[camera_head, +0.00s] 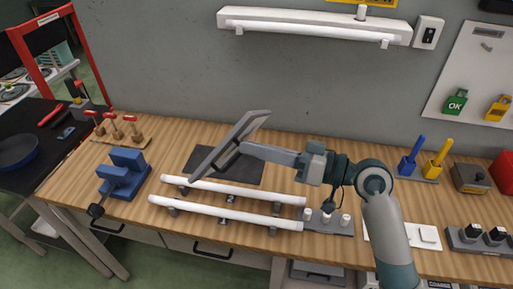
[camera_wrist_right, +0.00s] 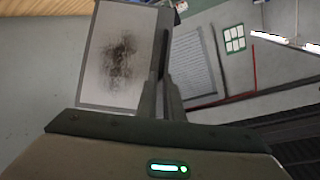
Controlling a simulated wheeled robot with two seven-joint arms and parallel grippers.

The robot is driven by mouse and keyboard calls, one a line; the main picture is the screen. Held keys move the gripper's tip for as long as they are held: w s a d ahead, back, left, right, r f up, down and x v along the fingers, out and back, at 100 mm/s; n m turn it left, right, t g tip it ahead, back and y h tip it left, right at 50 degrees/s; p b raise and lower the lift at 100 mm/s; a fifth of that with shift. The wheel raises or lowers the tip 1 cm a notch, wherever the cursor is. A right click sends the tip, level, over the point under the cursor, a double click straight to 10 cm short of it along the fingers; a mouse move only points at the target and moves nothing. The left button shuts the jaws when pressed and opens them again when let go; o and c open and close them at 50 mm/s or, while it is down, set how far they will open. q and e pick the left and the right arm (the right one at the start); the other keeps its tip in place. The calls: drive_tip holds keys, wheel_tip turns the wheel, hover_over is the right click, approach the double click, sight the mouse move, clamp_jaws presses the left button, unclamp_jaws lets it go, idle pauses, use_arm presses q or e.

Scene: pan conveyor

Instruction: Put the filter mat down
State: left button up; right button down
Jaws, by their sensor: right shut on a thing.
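The filter mat (camera_head: 236,138) is a thin, grey-framed flat panel, held tilted above the workbench in the head view. In the right wrist view its light face shows a dark, sooty stain (camera_wrist_right: 125,55). My right gripper (camera_head: 231,157) is shut on the mat's edge, with its arm coming in from the right; its fingers (camera_wrist_right: 167,92) also show in the wrist view. A dark flat pad (camera_head: 250,171) lies on the bench beneath and behind the mat, partly hidden by it. My left gripper is not in view.
Two white tubes (camera_head: 230,206) lie on supports in front of the pad. A blue vise (camera_head: 124,173) stands at left, near red-handled tools (camera_head: 115,128). A wall lamp (camera_head: 310,28) hangs above.

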idle(0.4)
drive_tip(key=w+d+f+m+t+h, duration=0.5)
drive_tip(key=d+m+t+h, duration=0.2)
drive_tip(key=d+m+t, duration=0.15)
drive_tip(key=s+d+f+m+t+h, duration=0.1)
drive_tip(key=d+m+h, duration=0.1)
drive_tip(key=d+h, duration=0.3)
drive_tip(key=s+d+f+m+t+h, duration=0.1)
drive_tip(key=d+f+m+t+h, duration=0.1)
drive_tip(key=d+h, duration=0.3)
drive_tip(key=shift+s+d+m, duration=0.3)
drive_tip(key=shift+d+m, duration=0.45)
drive_tip(key=shift+d, duration=0.4)
drive_tip(key=shift+s, duration=0.1)
